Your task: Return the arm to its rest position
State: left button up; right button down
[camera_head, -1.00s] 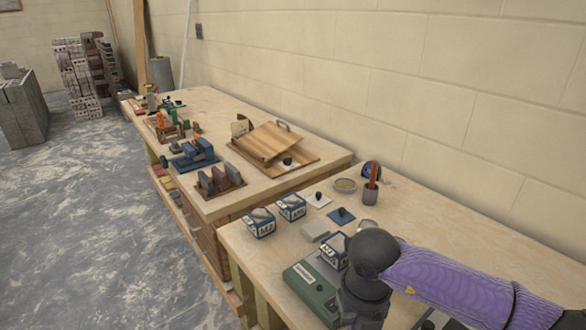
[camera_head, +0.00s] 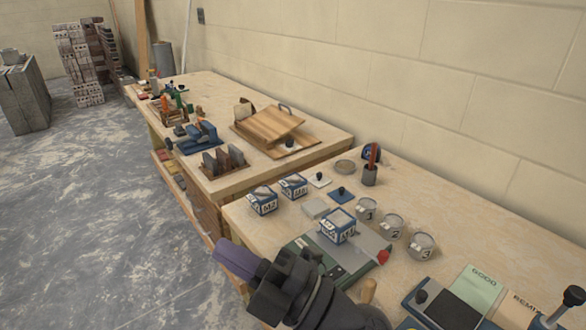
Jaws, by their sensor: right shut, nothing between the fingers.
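My right arm comes in at the bottom centre of the head view, with a purple link and dark joints. My right gripper (camera_head: 303,292) is a dark shape low in the picture, in front of the near bench's front edge. It is shut and empty; its fingertips are hard to make out. My left gripper is not in view. My arm hides the scale's lower left part.
The near bench (camera_head: 440,205) also holds numbered round jars (camera_head: 392,227), a pencil cup (camera_head: 370,172), a blue square with a black knob (camera_head: 342,196) and devices (camera_head: 465,298) at the lower right. A far bench (camera_head: 215,105) carries tools and a wooden board. Floor at left is open.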

jog(key=w+d+f+m+t+h, duration=0.1)
jog(key=w+d+m+t+h, duration=0.1)
jog(key=d+m+t+h, duration=0.4)
jog(key=w+d+m+t+h, duration=0.2)
jog(key=m+t+h, duration=0.25)
jog(key=m, duration=0.35)
jog(key=s+d+f+m+g+h, duration=0.1)
jog(key=d+f+m+g+h, duration=0.3)
jog(key=d+f+m+h, duration=0.65)
jog(key=s+d+f+m+g, duration=0.1)
jog(key=s+d+f+g, duration=0.1)
jog(key=s+f+g, duration=0.6)
jog(key=s+d+f+m+g, duration=0.1)
jog(key=s+f+g, duration=0.35)
jog(key=s, duration=0.55)
notch_tip(320, 180, down, 18)
jog(key=s, duration=0.2)
jog(key=s+d+f+g, duration=0.1)
jog(key=s+d+f, duration=0.2)
jog(key=s+f, duration=0.8)
jog(key=shift+s+n+g, duration=0.4)
jog(key=shift+s+n, duration=0.05)
jog(key=shift+s, duration=0.8)
jog(key=shift+d+f, duration=0.1)
